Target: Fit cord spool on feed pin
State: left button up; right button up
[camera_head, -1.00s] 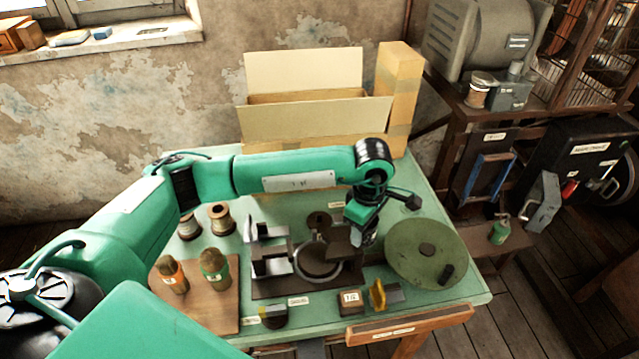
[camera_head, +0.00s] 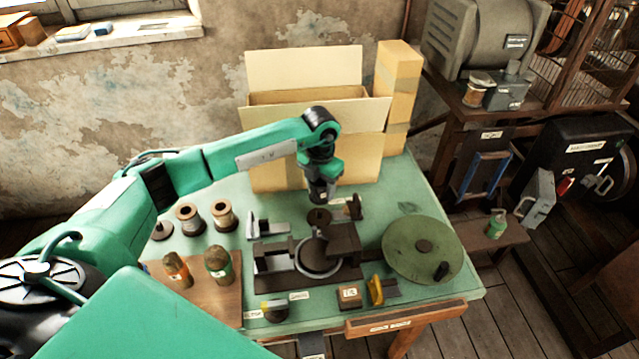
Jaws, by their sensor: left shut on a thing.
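My left gripper (camera_head: 322,197) points down over the back middle of the green table, in front of the cardboard box. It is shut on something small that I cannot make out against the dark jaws. Two thread-wound spools (camera_head: 190,219) (camera_head: 224,216) stand upright at the back left of the table. A round brown piece (camera_head: 319,218) sits just below the gripper in the picture, behind the press (camera_head: 318,256); I cannot tell whether it is the feed pin's base. Whether the gripper touches it is also unclear. My right gripper is out of view.
An open cardboard box (camera_head: 315,113) stands along the table's back. A large green handwheel (camera_head: 423,250) with a dark knob lies at the right. A small dark post (camera_head: 354,207) stands right of the gripper.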

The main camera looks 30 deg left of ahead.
aim_at(320, 210)
pick_arm(q)
jog(key=shift+a+f, duration=0.1)
jog(key=shift+f+b, duration=1.5)
jog(key=shift+f, duration=1.15)
jog(key=shift+w+f+b, duration=0.1)
jog(key=shift+f+b, duration=1.1)
jog(key=shift+f, duration=0.25)
jog(key=o, duration=1.1)
notch_tip(320, 210, up, 12)
jog(key=b, duration=0.2)
jog(key=shift+b, duration=0.3)
